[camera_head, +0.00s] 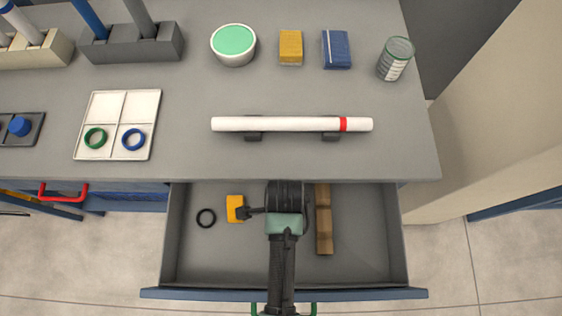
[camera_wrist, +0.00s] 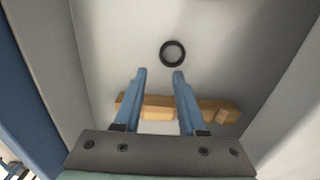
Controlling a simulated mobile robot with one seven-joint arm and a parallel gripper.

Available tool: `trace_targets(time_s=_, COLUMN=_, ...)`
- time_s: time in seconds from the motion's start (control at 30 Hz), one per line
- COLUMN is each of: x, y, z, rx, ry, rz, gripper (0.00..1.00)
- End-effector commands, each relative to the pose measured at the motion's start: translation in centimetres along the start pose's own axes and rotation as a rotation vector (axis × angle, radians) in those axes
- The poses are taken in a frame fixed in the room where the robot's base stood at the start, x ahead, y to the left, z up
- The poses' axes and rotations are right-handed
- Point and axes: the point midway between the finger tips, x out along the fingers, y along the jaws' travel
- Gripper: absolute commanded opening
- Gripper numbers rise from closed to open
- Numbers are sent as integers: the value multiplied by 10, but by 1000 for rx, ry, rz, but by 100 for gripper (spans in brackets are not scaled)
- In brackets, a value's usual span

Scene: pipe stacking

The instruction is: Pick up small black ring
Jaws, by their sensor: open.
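A wooden piece (camera_head: 324,220) lies in the drawer right of my arm; it also shows beyond the fingers (camera_wrist: 215,108). Drawer walls rise around. The tabletop above carries a white pipe (camera_head: 280,124) on supports and a white tray (camera_head: 110,110) with green and blue rings.

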Motion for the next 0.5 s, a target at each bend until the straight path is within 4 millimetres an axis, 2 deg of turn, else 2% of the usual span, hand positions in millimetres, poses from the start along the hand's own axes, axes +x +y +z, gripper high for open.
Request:
trace_targets(time_s=0.03, x=10, y=0, z=0, rx=0, ry=0, rz=1, gripper=40)
trace_targets(time_s=0.1, x=17, y=-1, z=0, rx=-1, ry=0, rz=0, gripper=40)
trace_targets(time_s=0.33, x=34, y=-1, z=2, rx=-2, ry=0, rz=-2, gripper=40)
trace_targets(time_s=0.5, x=61, y=-1, z=6, rx=-2, ry=0, rz=0, gripper=40)
